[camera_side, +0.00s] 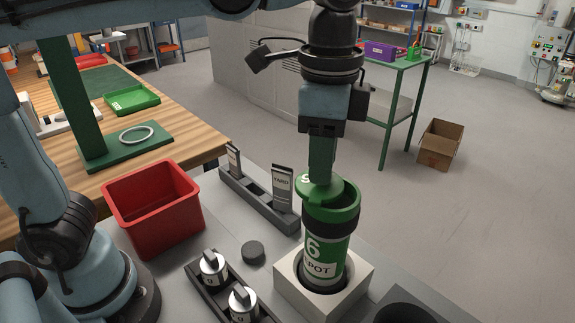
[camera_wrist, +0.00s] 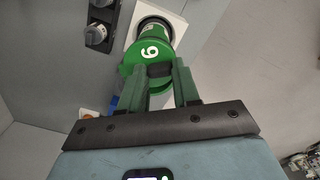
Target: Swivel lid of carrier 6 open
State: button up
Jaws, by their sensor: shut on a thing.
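Carrier 6 (camera_side: 328,240) is a green tube with a white 6 and a POT label, upright in a square white block (camera_side: 290,285). Its green lid (camera_side: 312,192) is swung partly aside toward the left, and part of the open mouth shows at the right. In the wrist view the lid (camera_wrist: 135,56) carries a white 6, and a dark piece shows between my fingers. My gripper (camera_side: 320,178) points down over the lid, shut on it. Its two green fingers (camera_wrist: 160,80) also show in the wrist view. The exact contact is partly hidden.
A red bin (camera_side: 152,210) stands left. A dark rack (camera_side: 262,205) with upright label plates is behind the carrier. Metal-topped pieces (camera_side: 213,265) sit in a holder front left, near a black puck (camera_side: 252,252). A dark round opening (camera_side: 405,312) is front right.

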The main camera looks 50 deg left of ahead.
jog(key=n, duration=0.2)
jog(key=s+a+n, duration=0.1)
jog(key=n, duration=0.2)
jog(key=shift+s+a+n, duration=0.3)
jog(key=shift+s, duration=0.05)
jog(key=shift+s+d+n, duration=0.1)
jog(key=shift+s+n, duration=0.8)
jog(key=shift+n, duration=1.4)
jog(key=shift+s+d+n, duration=0.1)
jog(key=shift+s+n, duration=0.8)
jog(key=shift+n, duration=1.4)
jog(key=shift+s+d+n, duration=0.1)
jog(key=shift+s+n, duration=0.8)
jog(key=shift+n, duration=1.4)
jog(key=o, duration=1.1)
jog(key=shift+c, duration=0.2)
jog(key=shift+r, duration=0.1)
notch_tip(320, 180, up, 12)
